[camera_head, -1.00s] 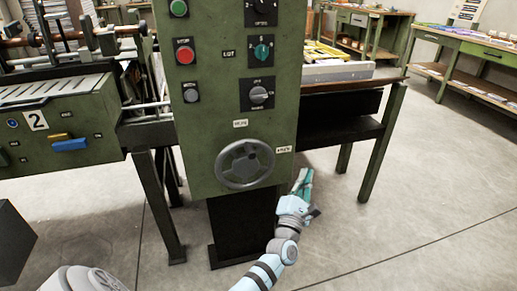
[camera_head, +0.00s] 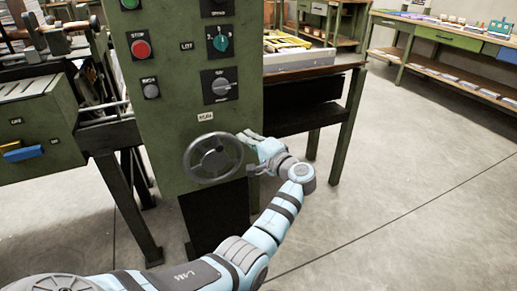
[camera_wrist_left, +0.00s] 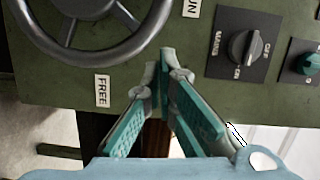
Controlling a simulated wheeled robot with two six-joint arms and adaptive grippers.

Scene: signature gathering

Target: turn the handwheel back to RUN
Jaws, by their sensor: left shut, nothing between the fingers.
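The grey handwheel (camera_head: 213,158) is on the lower front of the green machine cabinet. Its rim and spokes also show at the top left of the left wrist view (camera_wrist_left: 97,48). A RUN label (camera_head: 205,117) is just above the wheel. A FREE label (camera_wrist_left: 102,90) shows beside the rim in the left wrist view; in the head view my gripper hides it. My left gripper (camera_head: 246,136) is at the wheel's right side, close to the rim. Its teal fingers (camera_wrist_left: 164,62) are shut and empty. I cannot tell whether they touch the cabinet. My right gripper is out of view.
Above the wheel are a dark selector knob (camera_head: 221,86), a teal knob (camera_head: 220,43) and a red stop button (camera_head: 141,48). A machine table (camera_head: 325,66) stands right of the cabinet. Open floor (camera_head: 400,190) lies to the right.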

